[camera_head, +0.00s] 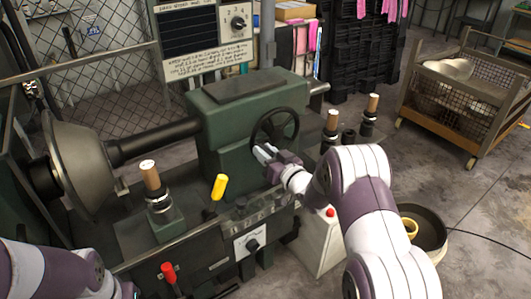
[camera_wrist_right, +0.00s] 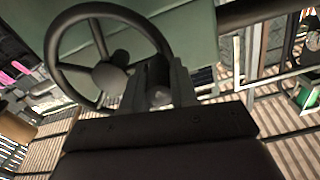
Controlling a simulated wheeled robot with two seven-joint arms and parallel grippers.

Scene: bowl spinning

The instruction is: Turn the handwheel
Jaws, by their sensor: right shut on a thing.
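The dark handwheel (camera_head: 274,126) stands upright on the front of the green lathe housing (camera_head: 232,92) in the head view. In the right wrist view the wheel (camera_wrist_right: 108,76) shows its round rim, spokes and hub. My right gripper (camera_head: 264,154) is at the lower left part of the wheel. In the right wrist view its fingers (camera_wrist_right: 160,82) are shut around a dark cylindrical grip on the wheel's rim side. The gripper hides part of the lower rim. My left arm shows at the bottom left of the head view; its gripper is out of view.
A yellow-knobbed lever (camera_head: 218,187) and a red-knobbed lever (camera_head: 169,272) stick up at the front. Wooden-topped handles (camera_head: 150,175) stand on the machine. A large grey spun bowl (camera_head: 80,160) is at left. A wheeled mesh cart (camera_head: 462,95) stands on open floor at right.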

